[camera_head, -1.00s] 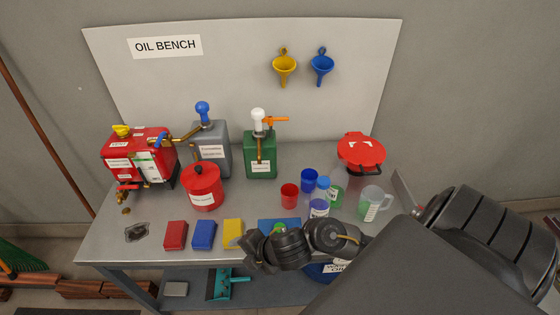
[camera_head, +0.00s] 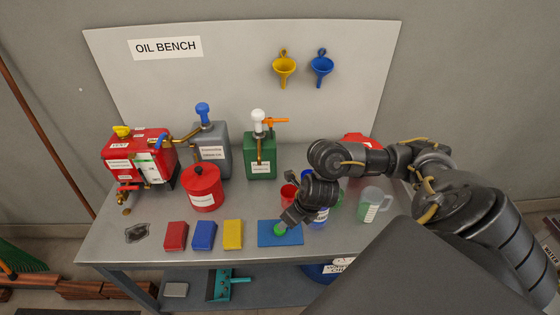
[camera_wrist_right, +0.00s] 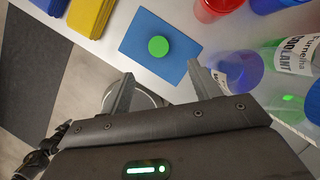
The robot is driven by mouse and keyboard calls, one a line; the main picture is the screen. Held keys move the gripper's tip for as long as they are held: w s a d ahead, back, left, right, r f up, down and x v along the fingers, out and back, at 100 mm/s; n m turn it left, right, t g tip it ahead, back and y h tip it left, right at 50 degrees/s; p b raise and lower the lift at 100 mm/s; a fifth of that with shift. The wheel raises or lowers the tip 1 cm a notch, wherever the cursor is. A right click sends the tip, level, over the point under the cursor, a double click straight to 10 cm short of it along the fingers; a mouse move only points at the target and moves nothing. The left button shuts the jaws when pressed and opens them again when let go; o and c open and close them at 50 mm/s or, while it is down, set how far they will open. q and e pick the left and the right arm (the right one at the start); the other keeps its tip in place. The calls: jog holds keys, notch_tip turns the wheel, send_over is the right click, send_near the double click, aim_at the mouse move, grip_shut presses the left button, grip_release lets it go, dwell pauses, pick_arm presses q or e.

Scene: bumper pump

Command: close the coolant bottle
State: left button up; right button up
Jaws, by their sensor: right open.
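The green cap (camera_head: 280,230) lies on the blue mat (camera_head: 268,240) at the front of the bench; it also shows in the right wrist view (camera_wrist_right: 158,46). My right gripper (camera_head: 288,217) is close by the cap, pointing down at the mat. In the right wrist view its jaws (camera_wrist_right: 160,88) are apart and empty, with the cap ahead between their lines. The coolant bottle, with a white label (camera_wrist_right: 298,55), is at the right of the right wrist view. In the head view it is mostly hidden behind my right arm. My left gripper is not in view.
A red cup (camera_head: 288,194) and a blue-tinted clear container (camera_wrist_right: 238,68) stand close to the mat. A measuring jug (camera_head: 372,204) stands to the right.

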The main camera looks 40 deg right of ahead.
jog(key=b+x, duration=0.1)
jog(key=x, duration=0.3)
jog(key=shift+s+f, duration=0.1)
jog(key=shift+w+f, duration=0.35)
jog(key=shift+f, duration=0.15)
jog(key=shift+a+f, duration=0.1)
jog(key=shift+f, duration=0.3)
jog(key=x, duration=0.4)
jog(key=shift+w+f, duration=0.15)
jog(key=shift+c, duration=0.4)
jog(key=c, duration=1)
